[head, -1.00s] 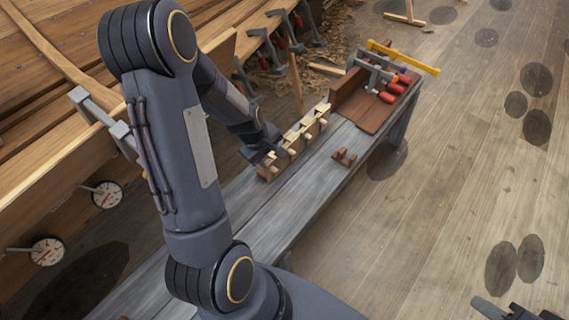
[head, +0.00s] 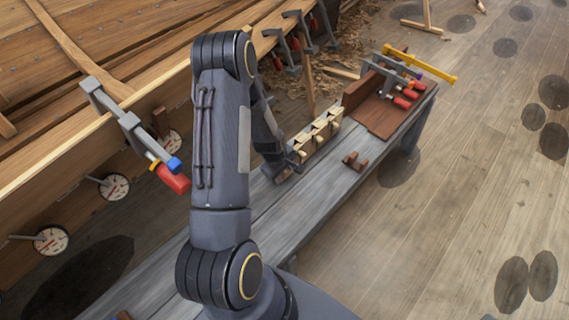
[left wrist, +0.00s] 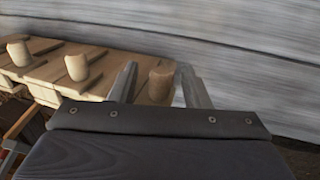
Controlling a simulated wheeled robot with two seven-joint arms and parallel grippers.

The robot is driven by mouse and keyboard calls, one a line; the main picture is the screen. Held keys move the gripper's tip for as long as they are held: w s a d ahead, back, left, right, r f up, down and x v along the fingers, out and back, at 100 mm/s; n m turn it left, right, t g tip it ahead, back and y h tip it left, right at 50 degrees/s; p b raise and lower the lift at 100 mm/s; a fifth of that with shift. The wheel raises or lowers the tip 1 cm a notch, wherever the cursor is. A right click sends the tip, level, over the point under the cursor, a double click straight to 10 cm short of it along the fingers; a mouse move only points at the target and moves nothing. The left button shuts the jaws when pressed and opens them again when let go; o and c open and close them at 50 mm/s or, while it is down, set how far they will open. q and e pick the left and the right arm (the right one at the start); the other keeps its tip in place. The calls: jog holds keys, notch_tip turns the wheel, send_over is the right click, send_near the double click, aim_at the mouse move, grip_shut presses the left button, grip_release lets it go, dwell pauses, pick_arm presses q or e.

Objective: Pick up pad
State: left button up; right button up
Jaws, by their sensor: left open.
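Several light wooden pads, each with a round peg on top, stand in a row (head: 318,135) on the grey bench. At the near end of the row is a darker brown block with a peg, which shows in the left wrist view (left wrist: 159,86). My left gripper (left wrist: 157,72) is open there, its fingers on either side of that peg, with a gap around it. In the head view my left gripper (head: 284,170) is at the row's near end, partly hidden by my forearm. I cannot tell whether the fingers touch anything. My right gripper is not in view.
The grey bench (head: 262,240) runs diagonally. A small brown piece (head: 355,161) lies beside the row. A brown tray (head: 392,118) with red-handled clamps is at its far end. A clamp (head: 135,130) hangs on the hull plank at left. Floor at right is mostly clear.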

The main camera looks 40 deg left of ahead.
pick_arm(q)
grip_shut()
jog(key=shift+r, duration=0.1)
